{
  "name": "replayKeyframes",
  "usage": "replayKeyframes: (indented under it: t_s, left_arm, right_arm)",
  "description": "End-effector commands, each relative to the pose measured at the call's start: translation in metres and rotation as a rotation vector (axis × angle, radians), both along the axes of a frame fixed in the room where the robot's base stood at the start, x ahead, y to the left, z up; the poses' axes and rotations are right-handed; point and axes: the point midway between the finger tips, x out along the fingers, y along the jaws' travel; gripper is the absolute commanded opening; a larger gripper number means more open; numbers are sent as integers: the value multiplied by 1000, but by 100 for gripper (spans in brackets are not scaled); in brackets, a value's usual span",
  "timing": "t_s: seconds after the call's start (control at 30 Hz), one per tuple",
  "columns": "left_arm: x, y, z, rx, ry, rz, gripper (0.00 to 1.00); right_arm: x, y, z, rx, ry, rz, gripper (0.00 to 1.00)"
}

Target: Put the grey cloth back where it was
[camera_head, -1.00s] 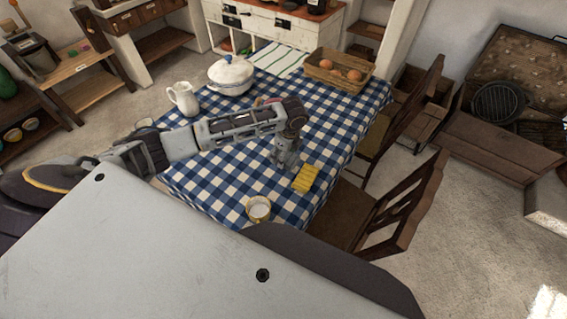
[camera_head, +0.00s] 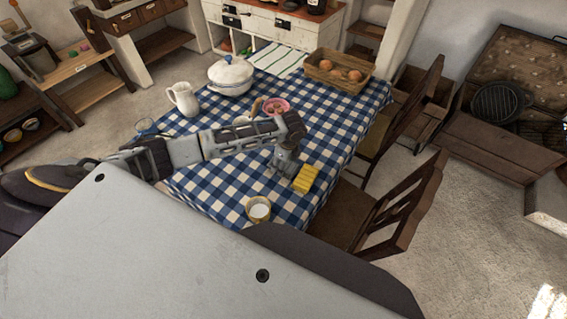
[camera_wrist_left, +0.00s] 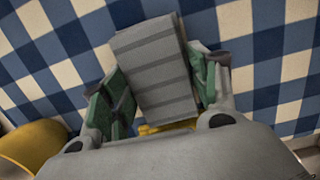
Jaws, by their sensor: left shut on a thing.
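The grey cloth (camera_wrist_left: 155,65), folded and ribbed, sits between the green-padded fingers of my left gripper (camera_wrist_left: 158,90) in the left wrist view. My left gripper (camera_head: 280,166) is shut on it over the blue-and-white checked table (camera_head: 230,190). In the head view the cloth is mostly hidden by the gripper. Whether it touches the tablecloth I cannot tell. A yellow ribbed folded cloth (camera_head: 306,179) lies just right of the gripper. A bit of yellow also shows under the gripper in the left wrist view. My right gripper is not in view.
A yellow-rimmed cup (camera_head: 258,208) stands near the front table edge. Behind are a pink bowl (camera_head: 276,106), white tureen (camera_head: 231,76), white jug (camera_head: 184,98), egg basket (camera_head: 338,72) and striped cloth (camera_head: 280,59). Chairs (camera_head: 385,205) stand along the right side.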

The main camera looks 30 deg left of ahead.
Motion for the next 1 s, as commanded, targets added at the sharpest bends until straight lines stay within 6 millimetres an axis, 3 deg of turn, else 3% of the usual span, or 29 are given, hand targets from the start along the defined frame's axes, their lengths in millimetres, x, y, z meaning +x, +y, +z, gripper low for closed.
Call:
replayKeyframes:
  t_s: [0.47,0.5,0.63,1.0]
  left_arm:
    - [0,0,-4,0,-1,0,34]
    - [0,0,-4,0,-1,0,65]
    - [0,0,-4,0,-1,0,82]
    - [0,0,-3,0,-1,0,82]
  right_arm:
    - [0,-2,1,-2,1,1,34]
    - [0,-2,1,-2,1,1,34]
    - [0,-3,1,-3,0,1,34]
    - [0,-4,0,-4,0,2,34]
